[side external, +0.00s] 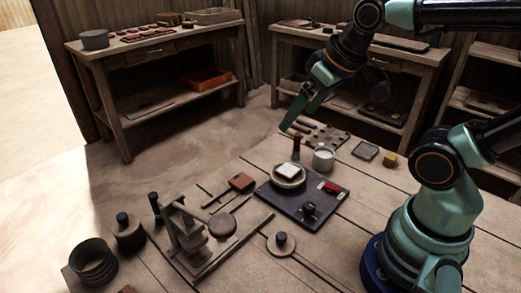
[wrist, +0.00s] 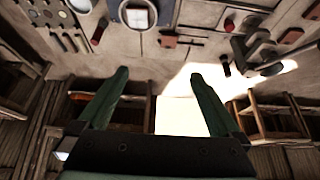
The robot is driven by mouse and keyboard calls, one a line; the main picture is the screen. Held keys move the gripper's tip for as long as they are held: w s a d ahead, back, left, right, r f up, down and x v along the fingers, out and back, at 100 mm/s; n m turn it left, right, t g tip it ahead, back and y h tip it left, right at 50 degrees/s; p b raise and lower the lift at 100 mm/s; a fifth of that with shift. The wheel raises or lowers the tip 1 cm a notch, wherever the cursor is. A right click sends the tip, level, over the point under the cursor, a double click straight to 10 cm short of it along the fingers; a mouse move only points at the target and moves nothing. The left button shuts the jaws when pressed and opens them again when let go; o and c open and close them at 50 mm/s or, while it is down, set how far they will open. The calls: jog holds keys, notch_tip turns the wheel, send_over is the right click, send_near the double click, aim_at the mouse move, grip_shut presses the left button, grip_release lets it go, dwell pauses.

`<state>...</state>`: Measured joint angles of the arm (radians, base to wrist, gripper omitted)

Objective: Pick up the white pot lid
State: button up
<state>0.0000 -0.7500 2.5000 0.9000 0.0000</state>
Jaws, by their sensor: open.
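A small white pot (side external: 323,158) stands on the table behind the dark mat in the side view. Its top looks pale and round; I cannot clearly make out where a lid meets the pot. In the wrist view, a pale round shape at the top edge (wrist: 80,4) looks like the same pot, partly cut off. My gripper (side external: 294,115) hangs above the far side of the table, left of the pot and apart from it. In the wrist view my gripper's two green fingers (wrist: 158,74) are spread, with nothing between them.
A dark mat (side external: 335,209) holds a round dish with a white tile (side external: 288,172). A dark red upright tool (side external: 296,146) stands close left of the pot. A yellow block (side external: 389,159) lies to its right. A press (side external: 190,232) stands at front left.

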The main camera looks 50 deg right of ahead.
jog(key=s+a+f+n+g, duration=0.1)
jog(key=a+f+n+g, duration=0.2)
jog(key=a+f+n, duration=0.3)
jog(key=n+g, duration=0.3)
send_over(282, 236)
notch_tip(282, 236, down, 7)
jog(key=shift+f, duration=5.9)
jog(key=c, duration=1.2)
jog(key=shift+c, duration=0.2)
jog(key=shift+r, duration=0.1)
